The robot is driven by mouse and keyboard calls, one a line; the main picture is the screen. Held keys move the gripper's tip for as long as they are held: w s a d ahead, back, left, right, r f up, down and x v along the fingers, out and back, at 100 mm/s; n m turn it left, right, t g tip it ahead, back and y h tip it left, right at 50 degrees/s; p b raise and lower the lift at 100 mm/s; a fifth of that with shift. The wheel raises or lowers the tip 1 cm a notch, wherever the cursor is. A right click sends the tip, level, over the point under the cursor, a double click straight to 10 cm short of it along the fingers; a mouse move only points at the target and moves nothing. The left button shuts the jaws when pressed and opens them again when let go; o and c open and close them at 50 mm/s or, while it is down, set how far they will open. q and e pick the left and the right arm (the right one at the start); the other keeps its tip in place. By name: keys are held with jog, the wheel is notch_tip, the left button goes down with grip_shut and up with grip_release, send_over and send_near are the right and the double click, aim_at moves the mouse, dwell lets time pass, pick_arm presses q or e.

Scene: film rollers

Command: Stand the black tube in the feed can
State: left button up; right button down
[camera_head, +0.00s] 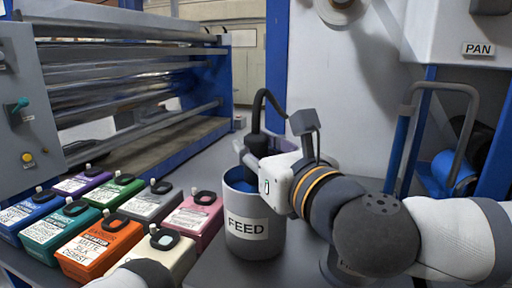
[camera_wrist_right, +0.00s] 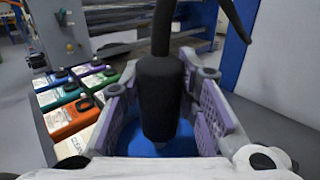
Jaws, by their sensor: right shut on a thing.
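The black tube (camera_head: 258,108) has a thick dark body and a thin hose that bends over at the top. My right gripper (camera_head: 257,158) is shut on its thick body and holds it roughly upright over the mouth of the grey feed can (camera_head: 252,247), labelled FEED. In the right wrist view the tube's body (camera_wrist_right: 162,95) stands between the purple finger pads, with blue liquid (camera_wrist_right: 150,143) below and behind it. The fingers hide its lower end in the head view, so I cannot tell how deep it is. My left gripper is not in view.
Several coloured ink containers (camera_head: 101,242) stand in rows left of the can. A roller machine (camera_head: 130,75) is behind them. Another grey can (camera_head: 340,268) is partly hidden under my right arm. A blue post (camera_head: 277,60) rises behind the can.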

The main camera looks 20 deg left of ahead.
jog(key=c, duration=1.2)
grip_release()
jog(key=shift+o, duration=0.2)
